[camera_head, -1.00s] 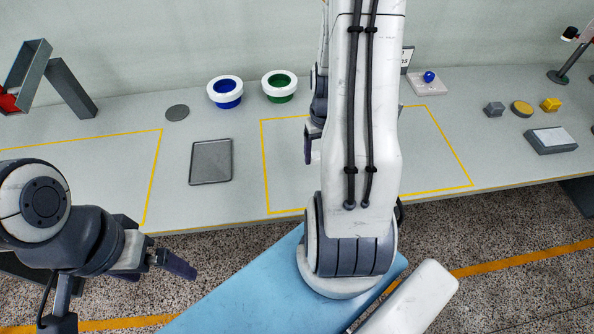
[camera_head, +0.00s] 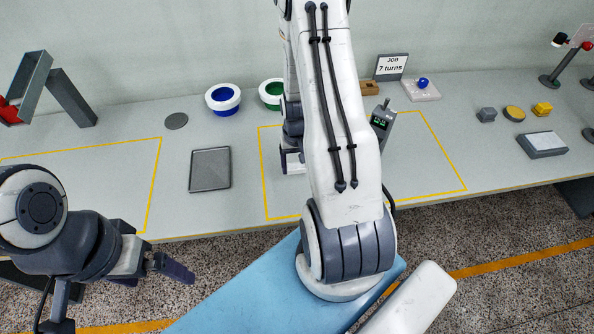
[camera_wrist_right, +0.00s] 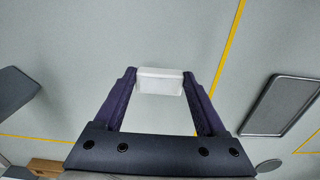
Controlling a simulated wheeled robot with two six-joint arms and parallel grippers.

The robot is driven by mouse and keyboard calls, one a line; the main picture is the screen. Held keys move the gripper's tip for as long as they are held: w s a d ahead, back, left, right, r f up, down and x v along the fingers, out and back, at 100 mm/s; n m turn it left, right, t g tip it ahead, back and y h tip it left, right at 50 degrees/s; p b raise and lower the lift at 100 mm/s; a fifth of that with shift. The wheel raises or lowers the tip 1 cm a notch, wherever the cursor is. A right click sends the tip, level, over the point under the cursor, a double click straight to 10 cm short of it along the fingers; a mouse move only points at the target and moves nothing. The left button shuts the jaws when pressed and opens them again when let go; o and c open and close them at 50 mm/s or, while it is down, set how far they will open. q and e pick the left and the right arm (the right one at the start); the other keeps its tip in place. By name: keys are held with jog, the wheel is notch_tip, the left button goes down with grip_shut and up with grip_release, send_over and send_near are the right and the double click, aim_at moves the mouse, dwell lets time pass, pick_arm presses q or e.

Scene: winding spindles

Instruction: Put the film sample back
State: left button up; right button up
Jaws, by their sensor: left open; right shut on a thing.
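My right gripper (camera_wrist_right: 160,90) is shut on a small white piece (camera_wrist_right: 160,82), which I take to be the film sample. The piece sits between the two fingertips in the right wrist view. In the head view my right gripper (camera_head: 291,160) is over the middle yellow-outlined area, partly hidden by my own arm, and a bit of white shows beside it. I cannot tell how high the piece is above the table. My left gripper (camera_head: 158,272) is open and empty, in front of the table's near edge at the lower left.
A grey tray (camera_head: 210,170) lies left of the middle outlined area. A blue-centred bowl (camera_head: 222,98) and a green-centred one (camera_head: 270,94) stand behind. A device with a green display (camera_head: 381,122), a wooden block (camera_head: 369,89) and a "7 turns" sign (camera_head: 390,67) stand right of my arm.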

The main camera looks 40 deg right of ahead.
aim_at(297, 168)
notch_tip(297, 168, down, 3)
jog(key=shift+f+p, duration=0.2)
jog(key=shift+p, duration=0.25)
jog(key=shift+f, duration=0.2)
jog(key=shift+f, duration=0.15)
jog(key=o, duration=1.2)
jog(key=shift+o, duration=0.2)
jog(key=shift+r, duration=0.2)
notch_tip(297, 168, up, 12)
jog(key=shift+b, duration=1)
jog(key=shift+f, duration=0.1)
